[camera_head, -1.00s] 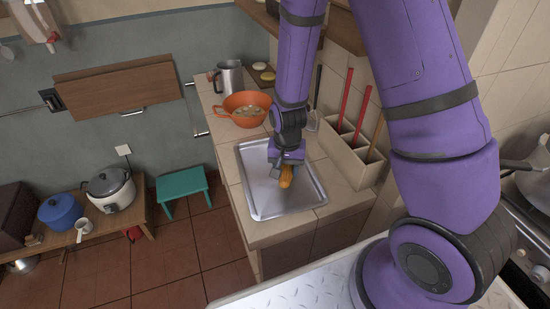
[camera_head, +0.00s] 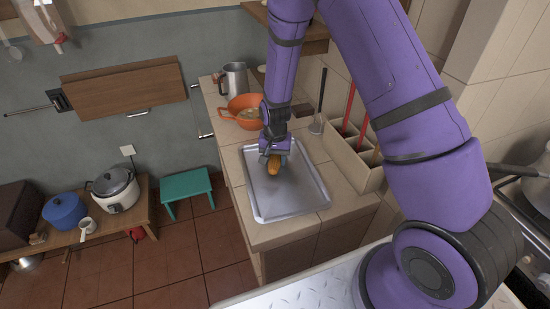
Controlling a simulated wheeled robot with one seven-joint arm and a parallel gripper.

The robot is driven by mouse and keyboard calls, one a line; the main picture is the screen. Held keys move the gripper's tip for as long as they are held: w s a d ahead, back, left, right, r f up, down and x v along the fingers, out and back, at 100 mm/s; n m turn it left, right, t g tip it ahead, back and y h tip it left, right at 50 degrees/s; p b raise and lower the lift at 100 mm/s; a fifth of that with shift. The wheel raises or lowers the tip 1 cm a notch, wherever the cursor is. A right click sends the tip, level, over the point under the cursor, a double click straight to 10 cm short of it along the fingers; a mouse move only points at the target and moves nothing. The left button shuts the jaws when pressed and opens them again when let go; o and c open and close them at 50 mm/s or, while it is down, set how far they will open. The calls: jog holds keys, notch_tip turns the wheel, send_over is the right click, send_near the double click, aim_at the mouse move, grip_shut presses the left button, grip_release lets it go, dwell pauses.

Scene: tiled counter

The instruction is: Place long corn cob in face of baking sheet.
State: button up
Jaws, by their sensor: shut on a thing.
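The corn cob (camera_head: 274,165) is a small orange-yellow shape between the fingers of my gripper (camera_head: 273,158). My gripper is shut on it and points down over the far part of the baking sheet. The baking sheet (camera_head: 289,207) is a grey metal tray with a raised rim, lying flat on the tiled counter. The cob is seen nearly end-on and partly hidden by the fingers. I cannot tell whether it touches the sheet.
An orange colander (camera_head: 242,111) and a metal pitcher (camera_head: 235,79) stand behind the sheet. A tiled utensil holder (camera_head: 350,160) with red-handled tools is to the right. The counter's front edge lies just before the sheet. The near part of the sheet is bare.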

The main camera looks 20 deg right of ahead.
jog(key=shift+f, duration=0.15)
jog(key=o, duration=1)
notch_tip(320, 180, up, 12)
jog(key=shift+r, duration=0.25)
jog(key=s+d+r+n+t, duration=0.1)
jog(key=s+d+r, duration=0.1)
jog(key=s+r, duration=0.65)
jog(key=s+d+r+n+t, duration=0.2)
jog(key=s+r, duration=0.1)
jog(key=r, duration=1)
jog(key=s+d+r+n, duration=0.1)
jog(key=s+r, duration=0.1)
jog(key=s, duration=0.4)
jog(key=s+d+r+t, duration=0.1)
jog(key=s+r, duration=0.2)
jog(key=s, duration=0.3)
jog(key=s+d+r+n+t, duration=0.1)
jog(key=s+r, duration=0.2)
jog(key=s, duration=0.3)
jog(key=shift+r+n, duration=0.25)
jog(key=shift+n, duration=0.05)
